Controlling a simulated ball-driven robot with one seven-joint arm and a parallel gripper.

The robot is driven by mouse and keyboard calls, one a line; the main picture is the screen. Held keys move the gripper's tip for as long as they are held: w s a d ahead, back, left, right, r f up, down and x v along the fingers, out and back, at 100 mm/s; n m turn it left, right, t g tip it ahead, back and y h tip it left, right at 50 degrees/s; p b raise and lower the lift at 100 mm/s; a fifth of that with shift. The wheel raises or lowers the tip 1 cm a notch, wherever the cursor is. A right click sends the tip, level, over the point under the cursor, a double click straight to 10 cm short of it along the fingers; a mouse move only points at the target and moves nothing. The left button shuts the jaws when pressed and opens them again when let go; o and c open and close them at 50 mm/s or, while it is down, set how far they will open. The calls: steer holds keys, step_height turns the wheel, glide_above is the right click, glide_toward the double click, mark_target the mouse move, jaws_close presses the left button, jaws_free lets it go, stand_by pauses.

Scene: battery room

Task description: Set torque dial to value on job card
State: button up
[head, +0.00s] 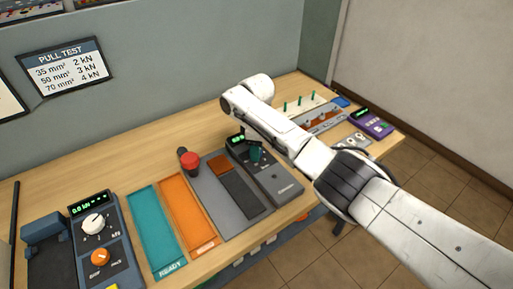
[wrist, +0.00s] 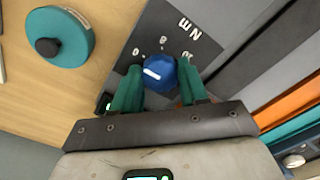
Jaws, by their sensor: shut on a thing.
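The torque dial (wrist: 160,73) is a round blue knob with a white line, on a dark grey panel (wrist: 218,45) marked Nm. Scale figures, including 0 and 8, show around it; the exact setting is unclear. My gripper's teal fingers stand on both sides of the dial, shut on it. In the head view my gripper (head: 257,153) is over the grey tester (head: 276,183), hiding the dial. The tester's green display (head: 237,140) is too small to read. A wall card (head: 66,67) reads PULL TEST: 35 mm² 2 kN, 50 mm² 3 kN, 70 mm² 4 kN. No torque card is identifiable.
A red and black object (head: 189,161) stands behind a grey board, an orange tray (head: 188,217) and a teal READY tray (head: 153,228). The pull tester (head: 107,262) is at left, a purple device (head: 372,123) at right. Bare wood (head: 110,165) lies behind the trays.

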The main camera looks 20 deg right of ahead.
steer(key=shift+m, duration=0.4)
steer(key=m+p, duration=0.1)
steer(key=m, duration=0.4)
steer(key=shift+a+r+m, duration=0.1)
steer(key=shift+a+m, duration=0.05)
steer(key=shift+m, duration=0.15)
steer(key=m, duration=0.5)
steer(key=shift+m, duration=0.3)
steer(key=o, duration=1.1)
steer(key=shift+c, duration=0.2)
step_height(320, 180, up, 11)
steer(key=shift+f, duration=0.2)
